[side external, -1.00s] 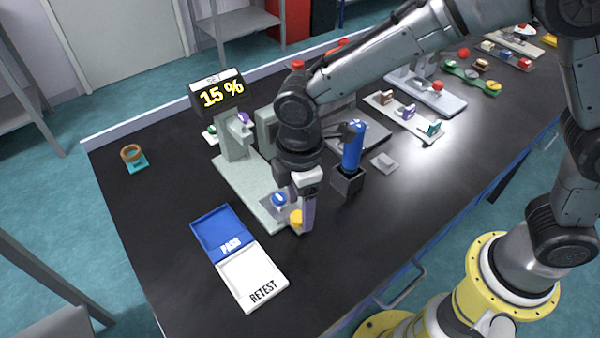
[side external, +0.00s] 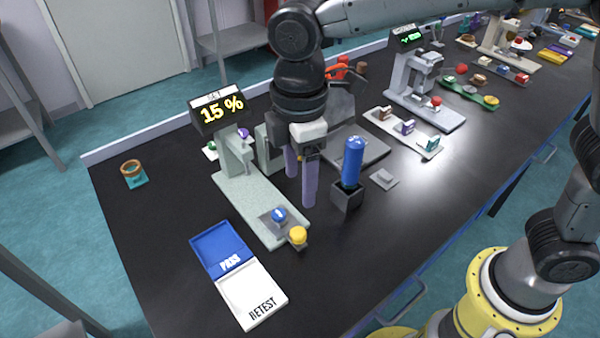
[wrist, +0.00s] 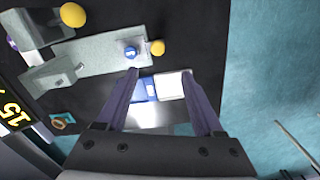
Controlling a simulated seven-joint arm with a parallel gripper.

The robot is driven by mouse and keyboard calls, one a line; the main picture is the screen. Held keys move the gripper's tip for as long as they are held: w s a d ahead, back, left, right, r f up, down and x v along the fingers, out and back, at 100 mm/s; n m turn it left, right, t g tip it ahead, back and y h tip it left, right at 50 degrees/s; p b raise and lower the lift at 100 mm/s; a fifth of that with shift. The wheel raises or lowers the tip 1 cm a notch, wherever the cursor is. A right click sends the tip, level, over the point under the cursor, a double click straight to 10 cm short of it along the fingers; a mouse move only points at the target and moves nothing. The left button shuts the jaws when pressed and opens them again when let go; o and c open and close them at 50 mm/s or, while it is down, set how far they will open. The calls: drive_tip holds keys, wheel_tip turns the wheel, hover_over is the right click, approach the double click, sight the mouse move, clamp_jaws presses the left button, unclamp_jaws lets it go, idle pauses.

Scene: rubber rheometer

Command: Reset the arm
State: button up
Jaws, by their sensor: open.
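My gripper (side external: 300,190) is open and empty, with its two purple fingers pointing down above the bench beside the grey-green rheometer (side external: 262,205). In the wrist view the fingers of my gripper (wrist: 172,102) are spread wide with nothing between them. The rheometer's display (side external: 218,108) reads "SET 15 %". A blue knob (side external: 279,215) and a yellow knob (side external: 298,236) sit at the front end of its base. They also show in the wrist view as the blue knob (wrist: 131,52) and the yellow knob (wrist: 157,47).
A blue PASS tray (side external: 212,241) and white RETEST tray (side external: 250,290) lie in front. A blue cylinder (side external: 353,160) stands in a dark holder (side external: 346,196) close to my gripper's right. A brown ring (side external: 132,167) stands at left.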

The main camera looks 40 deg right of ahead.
drive_tip(key=s+d+r+m+t+y, duration=0.1)
drive_tip(key=d+r+m, duration=0.1)
drive_tip(key=d+r, duration=0.45)
drive_tip(key=s+d+r+m+t, duration=0.2)
drive_tip(key=d+r+m, duration=0.1)
drive_tip(key=d, duration=0.6)
drive_tip(key=s+d+f+m+t, duration=0.1)
drive_tip(key=s+d+f+m, duration=0.2)
drive_tip(key=s+d+m, duration=0.1)
drive_tip(key=s+d+f+m+t+h, duration=0.1)
drive_tip(key=s+d+f+m, duration=0.3)
drive_tip(key=s, duration=0.5)
drive_tip(key=shift+d+m+t, duration=0.3)
drive_tip(key=shift+d+m, duration=0.45)
drive_tip(key=shift+m, duration=0.25)
